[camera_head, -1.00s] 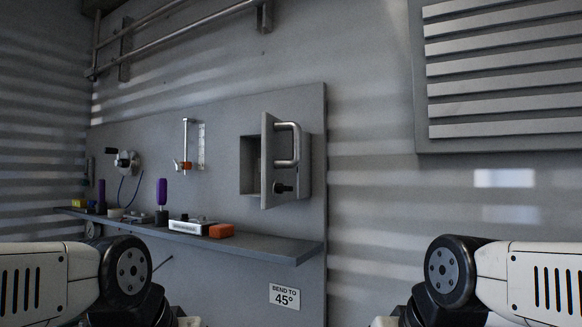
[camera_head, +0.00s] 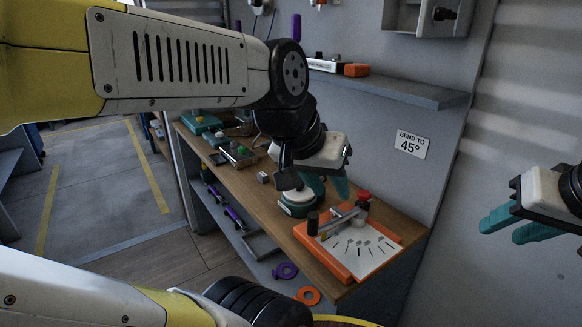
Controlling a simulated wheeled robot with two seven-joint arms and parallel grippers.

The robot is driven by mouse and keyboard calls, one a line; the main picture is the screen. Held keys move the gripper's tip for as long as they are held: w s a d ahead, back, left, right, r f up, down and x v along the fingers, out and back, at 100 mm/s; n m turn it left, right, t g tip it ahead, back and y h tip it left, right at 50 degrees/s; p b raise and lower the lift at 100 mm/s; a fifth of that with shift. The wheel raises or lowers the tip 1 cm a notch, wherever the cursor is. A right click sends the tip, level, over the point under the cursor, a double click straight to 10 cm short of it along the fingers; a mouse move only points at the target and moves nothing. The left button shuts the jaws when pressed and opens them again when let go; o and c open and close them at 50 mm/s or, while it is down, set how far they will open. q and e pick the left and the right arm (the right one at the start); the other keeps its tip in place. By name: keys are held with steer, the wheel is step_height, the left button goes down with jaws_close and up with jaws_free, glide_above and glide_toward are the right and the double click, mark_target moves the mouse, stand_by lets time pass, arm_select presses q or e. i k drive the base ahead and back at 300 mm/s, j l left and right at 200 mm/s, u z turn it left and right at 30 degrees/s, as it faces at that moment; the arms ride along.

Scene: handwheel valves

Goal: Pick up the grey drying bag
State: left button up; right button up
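I cannot clearly make out a grey drying bag. A small pale grey item (camera_head: 263,177) lies on the wooden bench top (camera_head: 262,205), left of my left gripper; it is too small to tell whether it is the bag. My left gripper (camera_head: 326,188) hangs over the bench with its teal fingers pointing down and apart, with nothing seen between them. Its arm hides part of the bench behind. My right gripper (camera_head: 512,226) is at the right edge by the wall, its teal fingers apart and empty, pointing left.
An orange-framed board (camera_head: 352,248) with a lever and a green round base (camera_head: 299,203) stand on the bench near my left gripper. Small devices (camera_head: 238,153) sit farther left. A shelf (camera_head: 410,92) runs above. Purple (camera_head: 286,271) and orange (camera_head: 308,295) rings lie below.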

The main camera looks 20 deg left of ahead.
mark_target(263, 177)
steer(key=k+j, duration=0.25)
steer(key=j, duration=0.2)
steer(key=k+j+z, duration=0.1)
steer(key=k+j, duration=0.2)
steer(key=j, duration=0.7)
steer(key=i+j+z, duration=0.1)
steer(key=j, duration=0.45)
steer(key=i+j, duration=0.2)
steer(key=i, duration=0.25)
steer(key=i+j, duration=0.2)
steer(key=i, duration=0.2)
steer(key=z, duration=0.05)
